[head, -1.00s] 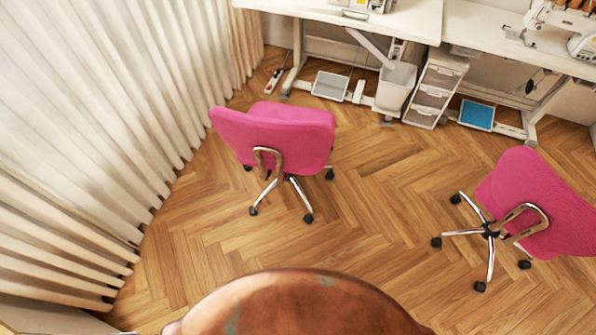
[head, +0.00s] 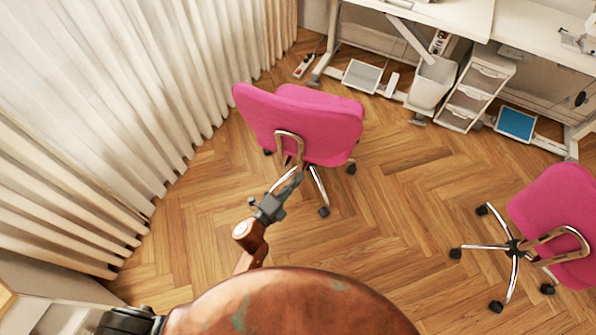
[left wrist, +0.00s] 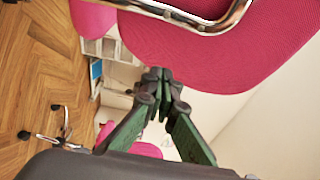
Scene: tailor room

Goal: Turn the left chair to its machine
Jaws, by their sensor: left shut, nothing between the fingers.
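The left chair (head: 315,122) is pink with a chrome back bracket and wheeled chrome legs. It stands near the curtain, its backrest toward me, in front of the left sewing table (head: 455,14). My left gripper (head: 297,180) is shut and empty, its tips by the lower back of the chair in the head view; I cannot tell whether they touch. In the left wrist view the gripper (left wrist: 160,75) shows shut below the chair's pink back (left wrist: 215,45) and chrome bracket (left wrist: 205,22). The machine on the left table is out of frame. My right gripper is not in view.
A second pink chair (head: 552,222) stands at the right. Pleated curtains (head: 110,80) line the left. A white bin (head: 433,80) and drawer unit (head: 475,92) stand under the tables, with grey and blue pedals (head: 515,123). The wooden floor between the chairs is clear.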

